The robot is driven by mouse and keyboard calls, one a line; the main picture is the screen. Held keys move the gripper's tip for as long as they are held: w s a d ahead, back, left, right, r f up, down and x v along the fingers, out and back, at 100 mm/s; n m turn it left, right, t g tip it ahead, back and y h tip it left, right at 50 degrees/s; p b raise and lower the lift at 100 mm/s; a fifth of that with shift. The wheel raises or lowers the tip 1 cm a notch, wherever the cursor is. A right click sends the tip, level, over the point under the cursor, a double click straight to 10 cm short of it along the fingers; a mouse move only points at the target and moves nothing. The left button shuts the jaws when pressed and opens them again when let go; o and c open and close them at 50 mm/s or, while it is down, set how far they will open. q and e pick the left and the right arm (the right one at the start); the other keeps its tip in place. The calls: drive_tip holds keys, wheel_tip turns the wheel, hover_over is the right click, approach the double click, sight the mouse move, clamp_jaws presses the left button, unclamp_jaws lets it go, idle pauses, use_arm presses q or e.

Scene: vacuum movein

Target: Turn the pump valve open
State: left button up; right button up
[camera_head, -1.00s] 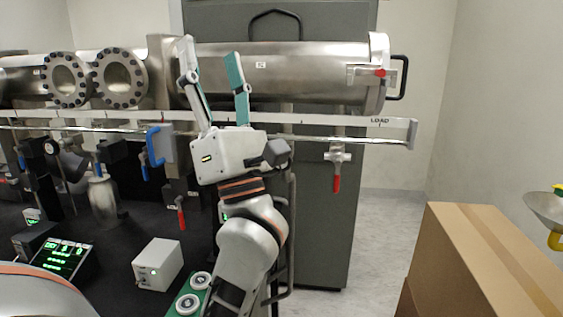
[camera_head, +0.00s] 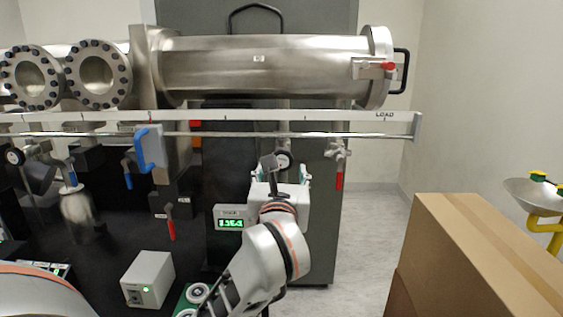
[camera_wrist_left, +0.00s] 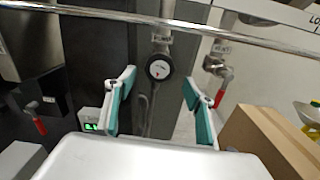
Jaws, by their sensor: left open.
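My right gripper is out of view.
A round gauge (camera_head: 283,160) is beyond my left gripper, between its fingers in the wrist view. A long rail (camera_head: 230,134) crosses below the steel chamber (camera_head: 260,70). A blue handle (camera_head: 146,149) is on the left. A cardboard box (camera_head: 480,250) stands at the right.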

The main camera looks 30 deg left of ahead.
sight(282, 163)
use_arm(q)
drive_tip(key=x, duration=0.6)
drive_tip(key=shift+w+a, duration=0.15)
drive_tip(key=shift+a, duration=0.05)
